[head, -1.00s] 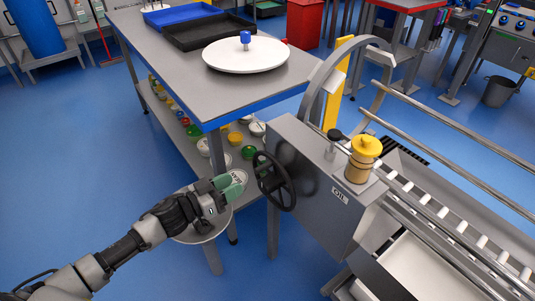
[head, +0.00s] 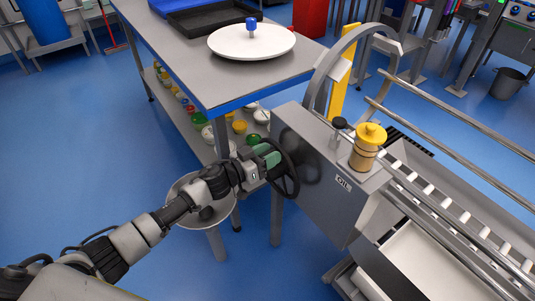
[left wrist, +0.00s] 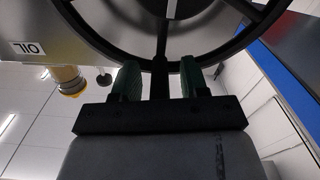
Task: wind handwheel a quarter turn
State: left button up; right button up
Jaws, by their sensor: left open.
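The black handwheel (head: 296,180) is on the left end face of a grey machine housing (head: 318,190). My left gripper (head: 270,157), with green finger pads, is at the near side of the wheel in the head view and covers part of it. In the left wrist view the wheel's rim (left wrist: 112,53) curves across the top. The left gripper (left wrist: 160,80) is open there, with a dark bar of the wheel between its two fingers. Contact with the bar cannot be told. My right gripper is not in view.
A yellow-capped oil cup (head: 368,146) and a small black knob (head: 339,123) stand on the housing. A workbench (head: 215,85) with a white round plate (head: 252,45) is behind. A round grey stool (head: 185,215) is below my left arm.

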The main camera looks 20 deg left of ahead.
pick_arm(q)
jog(key=shift+c, duration=1.1)
grip_shut()
jog(key=shift+r, duration=0.1)
